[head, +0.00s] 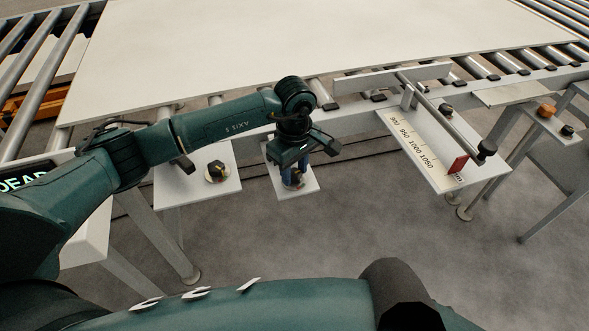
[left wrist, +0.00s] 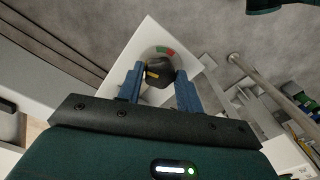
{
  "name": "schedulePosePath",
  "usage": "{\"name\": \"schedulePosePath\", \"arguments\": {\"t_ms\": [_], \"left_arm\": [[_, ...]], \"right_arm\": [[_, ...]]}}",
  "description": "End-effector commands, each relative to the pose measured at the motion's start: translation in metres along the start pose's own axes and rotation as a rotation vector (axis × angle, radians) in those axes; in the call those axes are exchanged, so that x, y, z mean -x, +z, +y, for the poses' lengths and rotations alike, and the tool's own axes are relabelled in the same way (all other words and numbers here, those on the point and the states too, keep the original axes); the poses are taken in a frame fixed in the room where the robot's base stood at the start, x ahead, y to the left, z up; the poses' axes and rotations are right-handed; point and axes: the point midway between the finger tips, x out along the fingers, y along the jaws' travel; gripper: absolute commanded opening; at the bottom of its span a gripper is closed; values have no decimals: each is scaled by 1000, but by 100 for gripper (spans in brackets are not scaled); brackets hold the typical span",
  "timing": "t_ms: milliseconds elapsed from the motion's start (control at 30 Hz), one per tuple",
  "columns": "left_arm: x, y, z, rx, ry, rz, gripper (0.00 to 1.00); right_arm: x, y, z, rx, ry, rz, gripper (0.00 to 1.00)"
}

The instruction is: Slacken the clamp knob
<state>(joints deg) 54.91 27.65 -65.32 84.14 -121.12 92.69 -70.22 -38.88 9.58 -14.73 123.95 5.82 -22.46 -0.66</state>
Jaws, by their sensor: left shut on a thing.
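My left gripper (head: 293,182) points down over a small white plate (head: 309,186) at the near side of the conveyor. In the left wrist view its two blue fingers (left wrist: 160,80) are shut on a black knob (left wrist: 160,68) with a yellow pointer mark. A red and green arc (left wrist: 165,50) is printed on the plate beside the knob. In the head view the gripper mostly hides this knob. I cannot read a label that names it as the clamp knob. My right gripper is not in view.
Another black and yellow knob (head: 216,172) stands on a plate to the left. To the right is a scale plate (head: 415,150) with a rod, a red pointer (head: 457,165) and black knobs (head: 487,148). A large white panel (head: 300,45) lies on the rollers. The floor in front is clear.

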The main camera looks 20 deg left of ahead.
Motion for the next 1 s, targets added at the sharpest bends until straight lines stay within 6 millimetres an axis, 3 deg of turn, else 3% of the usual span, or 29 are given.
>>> {"name": "schedulePosePath", "arguments": {"t_ms": [400,433,600,700,1000], "left_arm": [[0,-1,0,10,-1,2,13],[0,-1,0,10,-1,2,36],[0,0,0,9,-1,1,50],[0,0,0,9,0,1,57],[4,0,0,8,2,1,57]], "right_arm": [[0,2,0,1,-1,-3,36],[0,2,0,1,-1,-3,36],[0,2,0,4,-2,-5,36],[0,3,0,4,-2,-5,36],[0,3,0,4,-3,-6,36]]}}
